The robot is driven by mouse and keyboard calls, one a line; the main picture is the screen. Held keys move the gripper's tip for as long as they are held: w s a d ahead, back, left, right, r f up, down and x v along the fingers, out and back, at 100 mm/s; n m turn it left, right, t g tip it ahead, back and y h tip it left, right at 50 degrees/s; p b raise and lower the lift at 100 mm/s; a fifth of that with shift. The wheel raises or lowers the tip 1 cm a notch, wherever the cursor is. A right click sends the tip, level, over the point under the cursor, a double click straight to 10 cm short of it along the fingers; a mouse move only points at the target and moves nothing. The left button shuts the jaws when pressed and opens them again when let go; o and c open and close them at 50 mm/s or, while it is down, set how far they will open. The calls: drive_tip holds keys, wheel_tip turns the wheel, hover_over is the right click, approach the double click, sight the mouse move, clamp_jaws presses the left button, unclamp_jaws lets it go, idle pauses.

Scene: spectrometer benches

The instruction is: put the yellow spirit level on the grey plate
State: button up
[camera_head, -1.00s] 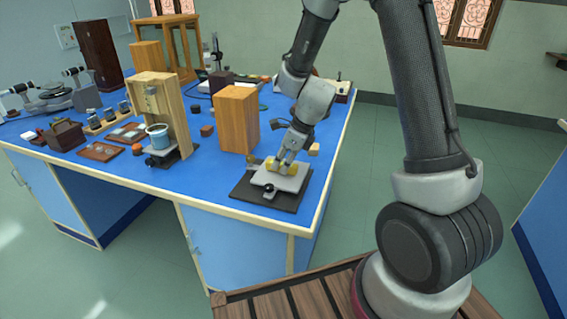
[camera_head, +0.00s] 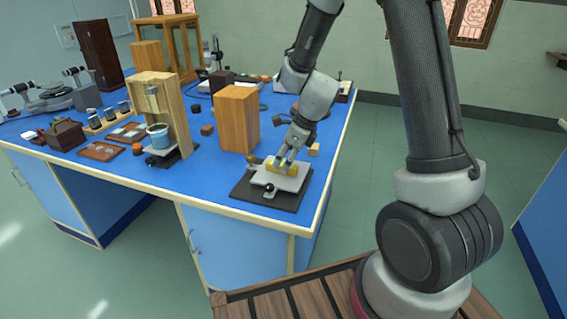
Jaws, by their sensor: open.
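The yellow spirit level (camera_head: 274,165) lies on the grey plate (camera_head: 287,183), near its back edge. The plate sits on a dark base (camera_head: 245,190) near the front right corner of the blue bench. My gripper (camera_head: 285,161) is open, with its fingertips just above the level and partly in front of it. The picture is too small to tell whether a fingertip still touches the level. A small black knob (camera_head: 269,188) shows at the front of the plate.
A tall wooden block (camera_head: 236,120) stands just behind and left of the plate. A wooden stand with a blue beaker (camera_head: 159,137) is farther left. A small yellowish block (camera_head: 314,149) lies right of my gripper. Bare blue bench top (camera_head: 215,165) lies left of the base.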

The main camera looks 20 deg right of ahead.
drive_tip(key=s+d+r+n, duration=0.3)
drive_tip(key=r, duration=0.4)
drive_tip(key=s+d+r+n, duration=0.2)
drive_tip(key=s+r, duration=0.2)
drive_tip(key=r, duration=0.4)
drive_tip(key=s+d+r+n+h, duration=0.2)
drive_tip(key=s+d+r+n, duration=0.2)
drive_tip(key=s+n, duration=0.5)
drive_tip(key=s+d+r+n+t+h, duration=0.1)
drive_tip(key=s+d+r+n, duration=0.3)
drive_tip(key=s+n, duration=0.6)
drive_tip(key=shift+d+n+h, duration=0.4)
drive_tip(key=shift+d+n, duration=0.2)
drive_tip(key=shift+d, duration=0.1)
